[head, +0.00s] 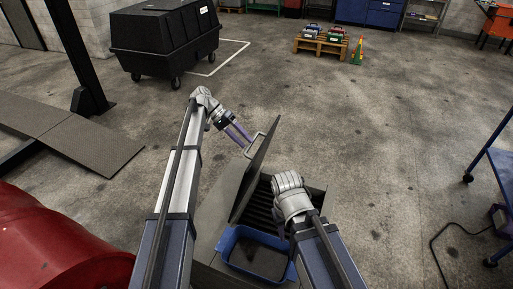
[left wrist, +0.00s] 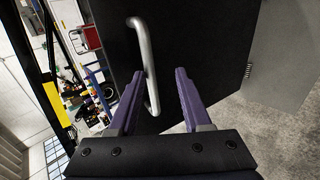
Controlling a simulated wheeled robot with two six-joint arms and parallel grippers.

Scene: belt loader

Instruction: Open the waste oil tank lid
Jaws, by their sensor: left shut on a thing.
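The waste oil tank lid (head: 257,170) is a dark flat panel, raised and standing steeply on the tank (head: 228,195). A slatted dark opening (head: 262,207) shows beside it. The lid's metal handle (head: 248,148) is a pale bar on the lid's upper part.
A blue tray (head: 225,245) sits at the tank's near side, close to my right arm. A red rounded object (head: 50,250) is at lower left. A blue cart (head: 495,170) stands at right with a cable on the floor.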

